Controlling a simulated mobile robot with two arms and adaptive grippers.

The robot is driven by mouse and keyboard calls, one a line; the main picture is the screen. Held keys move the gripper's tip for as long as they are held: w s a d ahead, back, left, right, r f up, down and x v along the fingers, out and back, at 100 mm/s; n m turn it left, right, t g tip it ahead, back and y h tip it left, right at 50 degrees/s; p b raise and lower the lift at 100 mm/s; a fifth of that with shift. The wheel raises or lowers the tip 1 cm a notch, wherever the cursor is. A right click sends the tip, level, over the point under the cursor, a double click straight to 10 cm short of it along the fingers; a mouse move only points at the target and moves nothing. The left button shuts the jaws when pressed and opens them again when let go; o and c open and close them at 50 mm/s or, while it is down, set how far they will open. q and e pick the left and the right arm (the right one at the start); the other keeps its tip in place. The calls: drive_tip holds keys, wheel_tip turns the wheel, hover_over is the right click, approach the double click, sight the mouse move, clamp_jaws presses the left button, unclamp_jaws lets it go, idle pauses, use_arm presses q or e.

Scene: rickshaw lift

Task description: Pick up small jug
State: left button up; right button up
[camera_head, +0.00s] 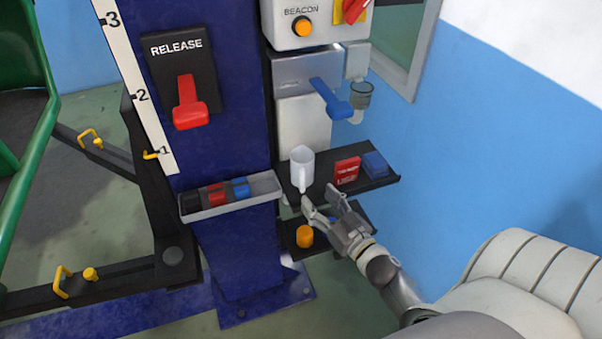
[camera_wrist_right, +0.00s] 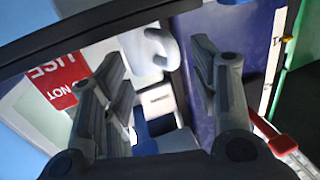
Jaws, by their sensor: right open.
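The small jug (camera_head: 302,167) is white and stands upright on the left part of a dark shelf (camera_head: 328,187). My right gripper (camera_head: 319,197) is open and empty, just in front of the shelf edge and a little below and to the right of the jug. In the right wrist view, the jug (camera_wrist_right: 143,58) with its curved handle lies beyond the fingers, framed between them (camera_wrist_right: 158,62). The fingers appear apart from it. My left gripper is not in view.
A red box (camera_head: 347,170) and a blue box (camera_head: 375,164) stand right of the jug on the shelf. A tray (camera_head: 231,196) with red, blue and black items is to the left. Below is a lower shelf with an orange object (camera_head: 304,236). A blue lever (camera_head: 331,98) hangs above.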

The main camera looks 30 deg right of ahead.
sight(302, 175)
drive_tip(key=shift+w+a+r+p, duration=0.1)
drive_tip(key=shift+w+p, duration=0.2)
drive_tip(key=shift+w, duration=1.25)
drive_tip(key=shift+w+a+r+p, duration=0.1)
drive_tip(key=shift+w+p, duration=0.2)
drive_tip(key=shift+w, duration=1.2)
drive_tip(key=shift+c, duration=0.3)
clamp_jaws()
